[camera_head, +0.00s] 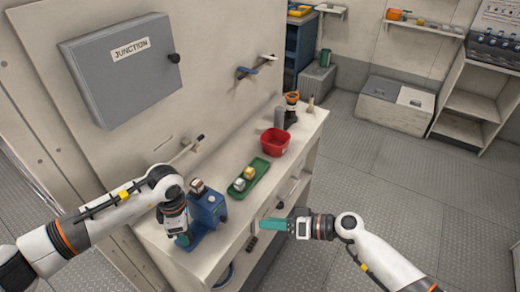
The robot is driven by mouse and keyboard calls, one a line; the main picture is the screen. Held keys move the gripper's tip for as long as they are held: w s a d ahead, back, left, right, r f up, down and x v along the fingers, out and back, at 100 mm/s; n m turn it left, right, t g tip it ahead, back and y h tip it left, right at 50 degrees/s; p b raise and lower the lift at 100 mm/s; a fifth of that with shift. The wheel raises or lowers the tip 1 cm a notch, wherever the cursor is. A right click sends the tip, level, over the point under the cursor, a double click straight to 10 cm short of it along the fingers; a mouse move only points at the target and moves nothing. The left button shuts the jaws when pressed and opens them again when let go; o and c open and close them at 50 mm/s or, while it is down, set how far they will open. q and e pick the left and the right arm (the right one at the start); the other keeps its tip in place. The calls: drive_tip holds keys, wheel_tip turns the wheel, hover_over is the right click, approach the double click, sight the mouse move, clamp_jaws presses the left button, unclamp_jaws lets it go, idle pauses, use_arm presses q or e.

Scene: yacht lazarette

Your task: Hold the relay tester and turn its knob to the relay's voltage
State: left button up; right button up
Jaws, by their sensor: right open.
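A blue device that looks like the relay tester (209,208) stands on the bench, with a small brown and grey block (197,187) at its top. I cannot make out its knob or any voltage marking. My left gripper (183,239) points down right beside the tester's left side; whether its teal fingers touch or grip the tester cannot be told. A green tray (240,191) behind the tester holds a yellow-topped cube (249,173) and a whitish cube (239,184). My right gripper (268,224) is open and empty, off the bench's front edge, to the right of the tester.
A red bin (274,142) stands farther along the bench (218,238), with a grey cylinder (280,117) and an orange-black item (291,106) behind it. A grey junction box (122,70) hangs on the wall. The floor right of the bench is clear.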

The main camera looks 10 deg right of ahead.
use_arm(q)
drive_tip(key=shift+o, duration=0.8)
